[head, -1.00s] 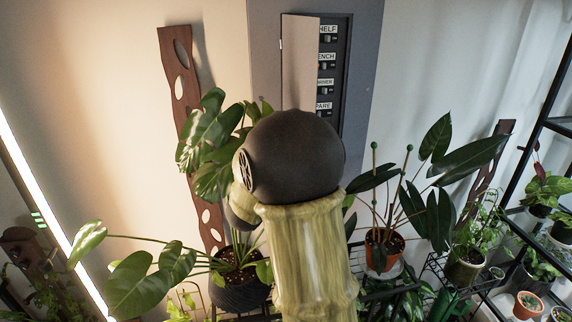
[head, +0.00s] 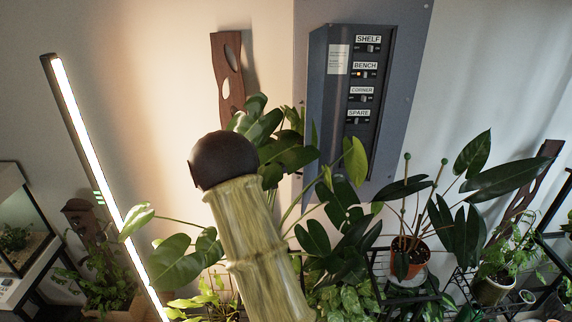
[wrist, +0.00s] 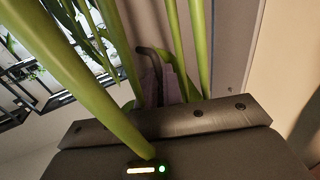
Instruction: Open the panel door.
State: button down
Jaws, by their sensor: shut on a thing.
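The panel (head: 372,150) is on the wall right of centre in the head view. Its door (head: 325,110) stands open on the left side, its inner face with a white label showing. Several labelled switches show on the dark front. In the wrist view, my gripper (wrist: 163,82) is shut, its fingers partly behind green stems. A dark curved piece (wrist: 150,52), seemingly the door's handle, is at the fingers; its far end is hard to make out. In the head view my own arm and leaves hide the gripper.
Thick green stems (wrist: 75,75) cross close in front of the wrist camera. Broad-leaved plants (head: 335,215) crowd below the panel. A potted plant (head: 408,258) stands at right, a bright tube lamp (head: 105,185) at left. The wall right of the panel is bare.

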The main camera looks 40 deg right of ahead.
jog(key=shift+w+a+r+p, duration=0.15)
jog(key=shift+w+r+p, duration=0.1)
jog(key=shift+w, duration=0.6)
jog(key=shift+w+a+r+p, duration=0.1)
jog(key=shift+w+p, duration=0.1)
jog(key=shift+w, duration=0.6)
jog(key=c, duration=1.8)
grip_release()
jog(key=shift+c, duration=0.2)
jog(key=o, duration=0.3)
jog(key=shift+w+d+f, duration=0.1)
jog(key=shift+d+f, duration=0.15)
jog(key=shift+d, duration=0.1)
jog(key=shift+a+f, duration=0.1)
jog(key=shift+a, duration=0.3)
jog(key=b+v, duration=0.5)
jog(key=v, duration=1.2)
jog(key=shift+a, duration=0.2)
